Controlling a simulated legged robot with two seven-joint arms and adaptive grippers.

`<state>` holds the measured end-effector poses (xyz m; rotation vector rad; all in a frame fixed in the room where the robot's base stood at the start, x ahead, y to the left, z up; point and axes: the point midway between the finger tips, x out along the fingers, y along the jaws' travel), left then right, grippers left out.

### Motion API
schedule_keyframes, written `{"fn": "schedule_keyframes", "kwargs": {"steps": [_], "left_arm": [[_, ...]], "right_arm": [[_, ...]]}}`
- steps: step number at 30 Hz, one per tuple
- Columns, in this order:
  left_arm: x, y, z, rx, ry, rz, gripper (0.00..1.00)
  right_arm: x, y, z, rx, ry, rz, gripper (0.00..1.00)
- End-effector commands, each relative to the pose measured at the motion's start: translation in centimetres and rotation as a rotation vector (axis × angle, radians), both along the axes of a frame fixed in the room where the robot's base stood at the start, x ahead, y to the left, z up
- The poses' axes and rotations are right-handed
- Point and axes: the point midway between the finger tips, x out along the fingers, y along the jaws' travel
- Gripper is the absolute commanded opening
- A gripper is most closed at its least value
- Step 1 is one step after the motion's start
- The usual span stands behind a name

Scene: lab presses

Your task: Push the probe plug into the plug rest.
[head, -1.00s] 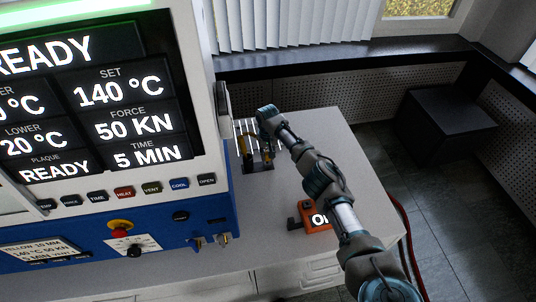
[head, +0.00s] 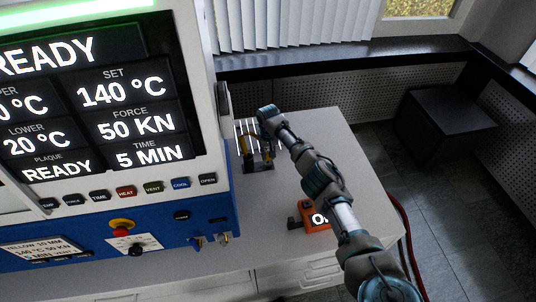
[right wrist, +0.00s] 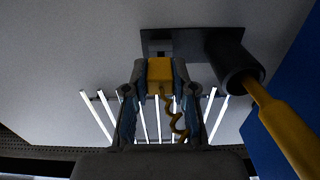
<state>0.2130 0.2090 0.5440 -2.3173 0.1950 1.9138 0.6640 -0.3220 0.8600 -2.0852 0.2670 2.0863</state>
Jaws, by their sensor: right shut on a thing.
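The yellow probe plug (right wrist: 160,70) is held between the two fingers of my right gripper (right wrist: 158,75) in the right wrist view. A coiled yellow cable (right wrist: 178,122) hangs from it. Just ahead of the plug is a dark plate with a block on it (right wrist: 190,42), which looks like the plug rest. I cannot tell whether the plug touches it. In the head view my right gripper (head: 259,148) is low over the table at the dark base (head: 259,168), and the plug is hard to make out. My left gripper is not in view.
A dark tube (right wrist: 236,62) with a yellow rod (right wrist: 285,135) stands close right of the gripper in the wrist view. A rack of white rods (right wrist: 98,115) is near the fingers. The blue and white press (head: 205,235) is left; an orange box (head: 318,217) sits nearer on the table.

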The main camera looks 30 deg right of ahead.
Motion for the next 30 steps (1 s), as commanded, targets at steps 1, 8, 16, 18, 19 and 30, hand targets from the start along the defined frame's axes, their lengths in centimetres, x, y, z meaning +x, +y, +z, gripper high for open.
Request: {"fn": "schedule_keyframes", "kwargs": {"steps": [1,8,16,18,19,30], "left_arm": [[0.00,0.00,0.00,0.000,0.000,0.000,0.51],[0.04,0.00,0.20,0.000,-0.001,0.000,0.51],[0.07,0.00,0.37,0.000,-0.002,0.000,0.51],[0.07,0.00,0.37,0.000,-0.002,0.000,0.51],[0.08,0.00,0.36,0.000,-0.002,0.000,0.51],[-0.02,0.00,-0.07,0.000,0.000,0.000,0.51]], "right_arm": [[0.01,0.02,0.00,0.000,0.000,0.000,0.00],[0.01,0.10,0.08,0.001,0.000,0.001,0.00],[0.02,0.15,0.02,0.000,0.000,0.002,0.00],[0.01,0.15,0.01,0.000,0.000,0.001,0.00],[0.01,0.14,0.00,0.000,0.000,0.001,0.00],[0.00,0.16,-0.73,0.001,0.001,0.001,0.00]]}}
